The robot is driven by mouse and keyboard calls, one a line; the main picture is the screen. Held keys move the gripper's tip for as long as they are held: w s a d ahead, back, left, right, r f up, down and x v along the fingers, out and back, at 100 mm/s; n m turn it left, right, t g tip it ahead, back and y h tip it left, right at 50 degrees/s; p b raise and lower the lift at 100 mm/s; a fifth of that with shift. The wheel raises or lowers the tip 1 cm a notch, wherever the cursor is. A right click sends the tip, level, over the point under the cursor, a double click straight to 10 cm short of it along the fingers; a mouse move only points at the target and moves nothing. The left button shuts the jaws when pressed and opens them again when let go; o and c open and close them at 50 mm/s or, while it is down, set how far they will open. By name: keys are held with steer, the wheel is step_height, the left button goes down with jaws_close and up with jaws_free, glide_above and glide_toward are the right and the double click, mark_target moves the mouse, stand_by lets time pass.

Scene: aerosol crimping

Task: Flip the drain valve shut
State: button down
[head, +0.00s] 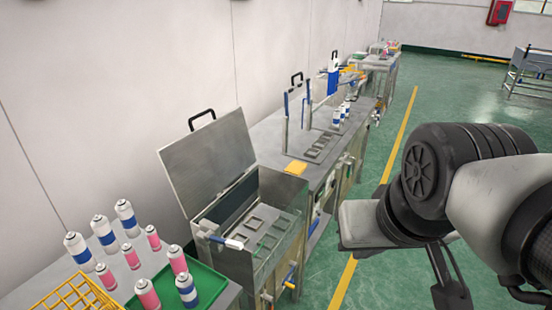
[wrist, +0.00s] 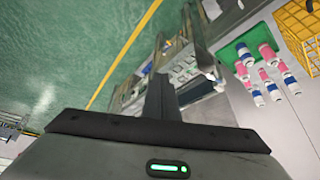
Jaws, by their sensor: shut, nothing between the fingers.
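The steel water-bath tank (head: 285,225) stands along the wall in the head view with its lid (head: 205,160) raised. Low on its front right side, a small blue and yellow fitting (head: 289,282) shows, which looks like the drain valve. It is too small to tell whether its handle is turned open or shut. My gripper (wrist: 160,82) is shut and empty in the wrist view, its dark fingers together. In the head view my arm is at the right, over the floor and well apart from the tank. The valve cannot be made out in the wrist view.
A green tray (head: 205,285) with pink and blue-white cans and a yellow crate (head: 75,296) are at the front left. A steel bench (head: 270,135) with an orange-yellow pad (head: 296,167) continues behind the tank.

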steer(key=shift+w, duration=0.2)
steer(key=shift+s, duration=0.1)
steer(key=w+a+f+g+y+b, duration=0.3)
steer(key=w+a+f+y+b, duration=0.25)
steer(key=f, duration=0.55)
steer(key=w+a+f+g+y+b, duration=0.3)
steer(key=w+a+f+b, duration=0.2)
steer(key=w+f+b, duration=0.35)
steer(key=w+a+f+m+t+y+b, duration=0.1)
steer(key=w+f+y+b, duration=0.2)
steer(key=w+f, duration=0.5)
steer(key=w+a+f+m+t+y+b, duration=0.1)
steer(key=w+f+y+b, duration=0.2)
steer(key=f, duration=0.9)
steer(key=w+d+f+m+t+h+b, duration=0.1)
steer(key=d+f+m+t+b, duration=0.1)
steer(key=f, duration=1.1)
steer(key=w+d+f+m+t+h+b, duration=0.1)
steer(key=f+t, duration=0.5)
steer(key=f, duration=0.7)
steer(key=w+d+f+m+t+h+b, duration=0.1)
steer(key=w+d+f+m+t+b, duration=0.2)
steer(key=f, duration=1.1)
steer(key=d+m+t+b, duration=0.1)
steer(key=d+m+b, duration=0.1)
steer(key=d+b, duration=0.1)
steer(key=shift+w+d+b, duration=0.15)
steer(key=shift+b, duration=0.3)
